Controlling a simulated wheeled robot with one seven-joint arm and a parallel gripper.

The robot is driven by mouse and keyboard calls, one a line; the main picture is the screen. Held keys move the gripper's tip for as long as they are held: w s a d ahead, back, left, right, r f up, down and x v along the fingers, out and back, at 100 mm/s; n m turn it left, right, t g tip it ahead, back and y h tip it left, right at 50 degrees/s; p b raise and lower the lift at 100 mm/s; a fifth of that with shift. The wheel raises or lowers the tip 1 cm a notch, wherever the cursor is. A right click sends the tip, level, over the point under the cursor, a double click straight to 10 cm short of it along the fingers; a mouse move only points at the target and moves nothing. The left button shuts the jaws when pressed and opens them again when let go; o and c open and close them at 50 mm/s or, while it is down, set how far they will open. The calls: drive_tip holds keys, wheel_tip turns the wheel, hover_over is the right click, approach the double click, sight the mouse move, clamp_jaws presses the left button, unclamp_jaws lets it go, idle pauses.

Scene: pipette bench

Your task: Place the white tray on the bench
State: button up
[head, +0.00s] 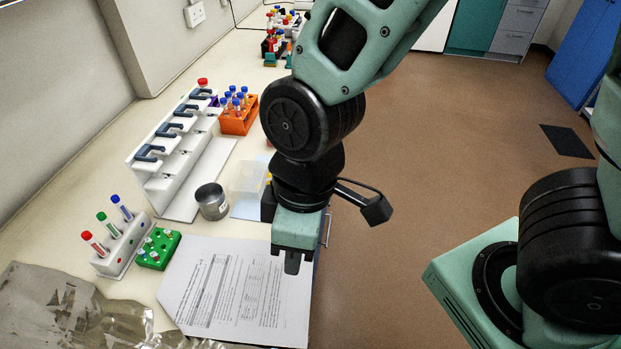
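No object stands out clearly as the white tray. A pale, partly see-through box (247,180) stands on the bench (190,215) behind and left of my gripper, and I cannot tell if it is the tray. My gripper (292,263) points down near the bench's right edge, over or beside the printed sheet (235,290). Its dark fingertips look close together and nothing shows between them. The wrist hides part of the bench edge and whatever lies behind it.
Open floor lies right.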

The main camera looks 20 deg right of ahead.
drive_tip(key=s+d+r+m+h, duration=0.1)
drive_tip(key=d+r+m, duration=0.3)
drive_tip(key=r, duration=0.2)
drive_tip(key=shift+s+d+t, duration=0.3)
drive_tip(key=shift+s, duration=0.1)
